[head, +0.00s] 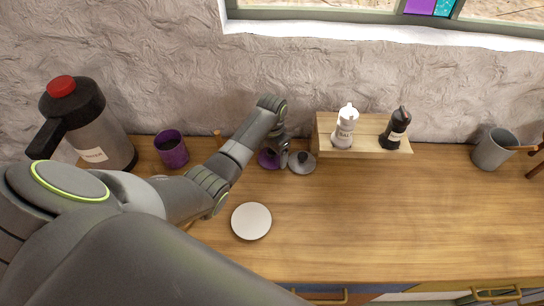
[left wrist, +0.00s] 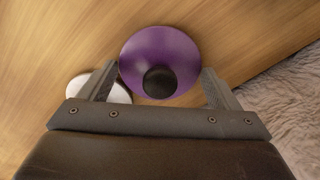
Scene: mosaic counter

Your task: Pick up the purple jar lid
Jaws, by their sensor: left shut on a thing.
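The purple jar lid (left wrist: 140,52) is a round disc with a black knob (left wrist: 160,82). It lies between the two fingers of my left gripper (left wrist: 160,84), which is shut on it with a finger at either side. In the head view the lid (head: 267,159) shows as a purple patch, partly hidden by my left gripper (head: 281,150). I cannot tell whether it touches the counter. My right gripper is not in view.
A grey lid (head: 302,164) lies close to the right of the purple lid. A wooden riser (head: 365,148) carries a white and a black bottle. A purple cup (head: 172,153) and a tall flask (head: 103,140) stand left. A white disc (head: 251,221) lies in front. The counter's right middle is clear.

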